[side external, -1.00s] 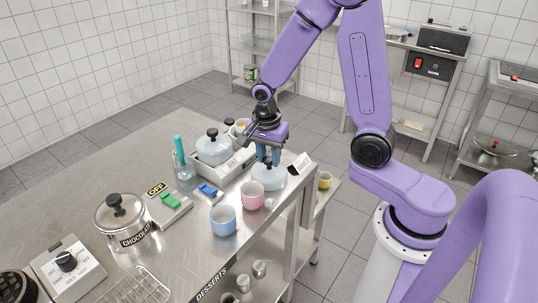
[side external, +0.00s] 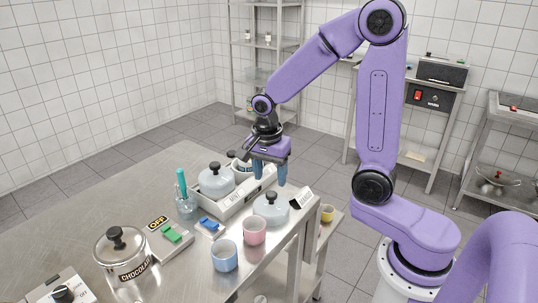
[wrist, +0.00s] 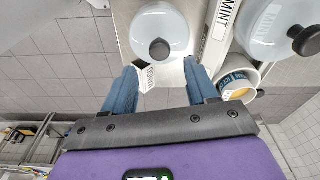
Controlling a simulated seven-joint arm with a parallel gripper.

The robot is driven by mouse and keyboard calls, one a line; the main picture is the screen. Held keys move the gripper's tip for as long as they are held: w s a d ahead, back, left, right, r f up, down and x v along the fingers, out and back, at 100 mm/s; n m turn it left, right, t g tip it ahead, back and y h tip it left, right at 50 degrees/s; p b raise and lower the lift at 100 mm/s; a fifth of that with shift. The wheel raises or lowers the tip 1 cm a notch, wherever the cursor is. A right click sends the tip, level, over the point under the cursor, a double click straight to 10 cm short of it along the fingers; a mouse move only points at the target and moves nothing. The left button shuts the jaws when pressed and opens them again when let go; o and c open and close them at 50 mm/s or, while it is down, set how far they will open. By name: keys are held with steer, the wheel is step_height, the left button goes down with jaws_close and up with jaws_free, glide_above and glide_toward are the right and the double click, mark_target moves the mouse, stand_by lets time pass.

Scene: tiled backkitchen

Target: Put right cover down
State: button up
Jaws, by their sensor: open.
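The right cover, a pale grey-blue dome (side external: 271,211) with a black knob, rests upright at the right edge of the metal table. What lies under it is hidden. In the wrist view its dome (wrist: 160,22) and knob show beyond my fingertips. My gripper (side external: 269,175) is open and empty, above the right cover and apart from it. Its blue fingers also show in the wrist view (wrist: 160,80), spread wide. A second similar cover (side external: 216,181) sits at the left in a tray and shows at the right of the wrist view (wrist: 275,28).
The white MINT tray (side external: 245,196) stands left of the right cover. A pink cup (side external: 254,232) and a blue cup (side external: 224,256) stand in front of it. A small sign (side external: 301,198) stands beside it at the table edge. An open round container (wrist: 238,80) is near my right finger.

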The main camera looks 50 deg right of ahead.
step_height(320, 180, up, 6)
steer(key=s+a+f+n+y, duration=0.1)
steer(key=s+a+n, duration=0.2)
steer(key=s+n, duration=0.7)
steer(key=s+a+f+n, duration=0.2)
steer(key=s+n, duration=0.9)
steer(key=n, duration=0.7)
steer(key=shift+s+a+y, duration=0.3)
steer(key=shift+a+y, duration=0.1)
steer(key=shift+a, duration=0.1)
